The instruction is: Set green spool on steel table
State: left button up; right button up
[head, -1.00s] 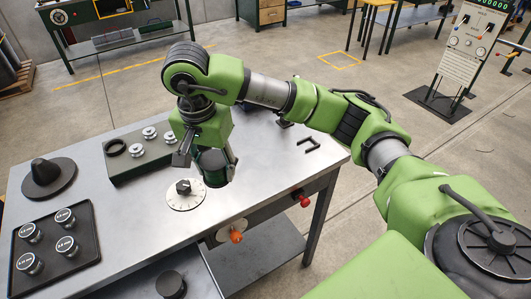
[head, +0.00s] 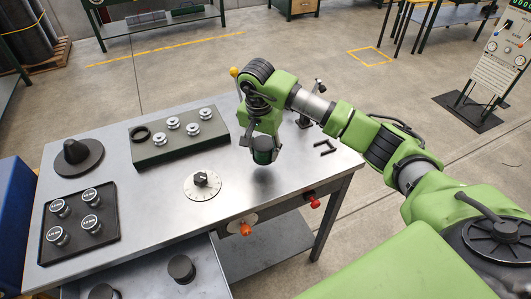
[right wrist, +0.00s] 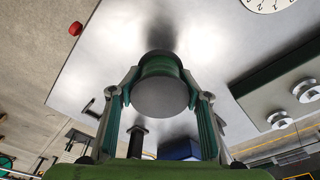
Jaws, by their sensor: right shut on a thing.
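My right gripper (head: 262,143) is shut on the green spool (head: 262,157). The spool is dark green with a grey end disc, and stands upright between the fingers. In the right wrist view the spool (right wrist: 160,85) sits between both finger pads. It is over a bare part of the steel table (head: 225,220), right of the dial. Its lower end is close to the tabletop, with a faint dark reflection beneath; I cannot tell whether it touches. My left gripper is not in view.
A numbered dial with a black knob (head: 201,180) lies left of the spool. A dark green block with silver spools (head: 178,150) is behind it. A black bracket (head: 325,148) lies to the right.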

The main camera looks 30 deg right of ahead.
aim_at(266, 155)
jog(key=shift+w+d+f, duration=0.1)
jog(key=shift+w+f, duration=0.05)
jog(key=shift+f, duration=0.05)
jog(key=f+p, duration=0.2)
jog(key=f, duration=0.1)
jog(key=shift+w+d, duration=0.1)
jog(key=shift+d, duration=0.25)
jog(key=shift+w+f, duration=0.1)
jog(key=shift+f, duration=0.5)
jog(key=o, duration=1.7)
